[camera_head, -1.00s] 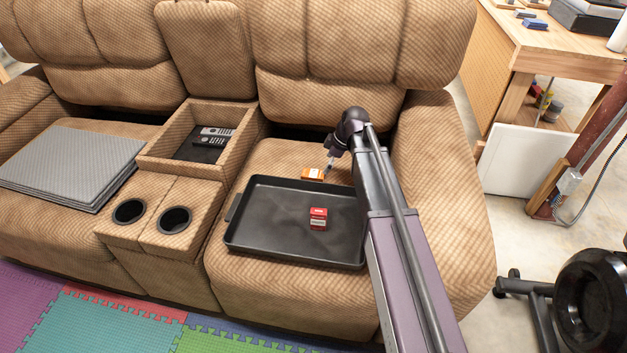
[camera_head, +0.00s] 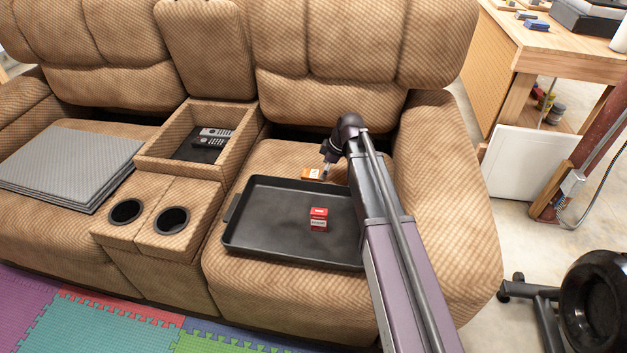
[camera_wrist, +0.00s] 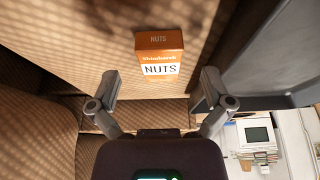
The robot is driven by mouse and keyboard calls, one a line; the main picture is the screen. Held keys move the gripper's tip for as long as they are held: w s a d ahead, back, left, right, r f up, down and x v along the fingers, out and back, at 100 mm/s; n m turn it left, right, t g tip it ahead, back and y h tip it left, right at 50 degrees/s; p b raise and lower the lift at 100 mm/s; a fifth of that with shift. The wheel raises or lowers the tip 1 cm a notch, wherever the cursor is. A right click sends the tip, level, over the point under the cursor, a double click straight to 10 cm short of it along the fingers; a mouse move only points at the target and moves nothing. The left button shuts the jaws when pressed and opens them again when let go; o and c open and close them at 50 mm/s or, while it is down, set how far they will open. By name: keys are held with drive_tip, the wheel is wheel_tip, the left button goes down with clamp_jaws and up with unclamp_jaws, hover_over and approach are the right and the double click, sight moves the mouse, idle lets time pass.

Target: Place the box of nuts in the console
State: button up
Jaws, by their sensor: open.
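The orange box of nuts (camera_head: 311,174) rests on the recliner's right seat, behind the black tray. In the wrist view the box of nuts (camera_wrist: 160,54) shows its "NUTS" label and lies beyond the fingertips, roughly between them. My gripper (camera_wrist: 158,92) is open and empty, with a finger to each side of the box's line. In the head view my gripper (camera_head: 325,172) is at the box's right end; whether it touches cannot be told. The console (camera_head: 168,168) is the open compartment between the seats, with remotes (camera_head: 211,138) inside.
The black tray (camera_head: 270,242) lies on the right seat with a small red box (camera_head: 318,219) in it. Two cup holders (camera_head: 171,220) are in front of the console. Grey folded mats (camera_head: 65,168) lie on the left seat. The console's front part has free room.

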drive_tip(key=shift+b+x, duration=0.9)
drive_tip(key=shift+x, duration=0.4)
drive_tip(key=c, duration=1.3)
drive_tip(key=shift+r, duration=0.15)
wheel_tip(320, 180, up, 10)
drive_tip(key=p, duration=1)
